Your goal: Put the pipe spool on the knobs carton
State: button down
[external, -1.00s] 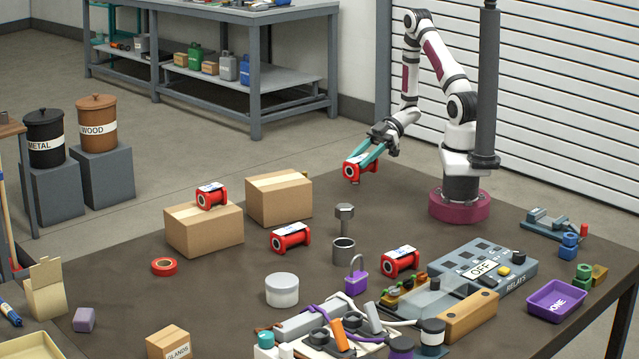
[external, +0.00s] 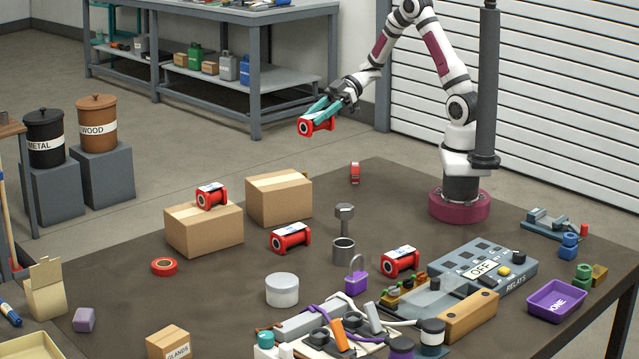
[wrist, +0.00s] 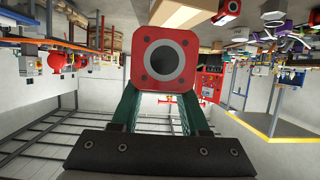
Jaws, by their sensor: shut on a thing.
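My gripper (external: 322,110), with teal fingers, is shut on a red pipe spool (external: 306,128) and holds it in the air above the far edge of the table. In the wrist view the spool's square red end flange (wrist: 165,84) and dark bore face the camera, between the fingers. Two plain brown cartons stand below and left of the gripper. The right carton (external: 279,205) has a bare top. The left carton (external: 205,236) carries another red spool (external: 211,196). No name shows on either, so I cannot tell which is the knobs carton.
Two more red spools (external: 290,238) (external: 400,262) lie on the table. A relay box (external: 482,265) is at right.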

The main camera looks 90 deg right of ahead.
jog(key=w+a+r, duration=0.3)
jog(key=w+a, duration=0.2)
jog(key=w+a+f, duration=0.1)
jog(key=a+f, duration=0.1)
jog(key=a, duration=0.1)
jog(key=w+a+f, duration=0.1)
jog(key=a+f, duration=0.1)
jog(key=a, duration=0.1)
jog(key=w+a+f, duration=0.2)
jog(key=shift+a+f, duration=0.3)
jog(key=shift+a, duration=0.1)
send_over(278, 180)
notch_tip(278, 180, down, 4)
jog(key=shift+f, duration=0.1)
jog(key=shift+f, duration=0.15)
jog(key=shift+c, duration=2)
grip_release()
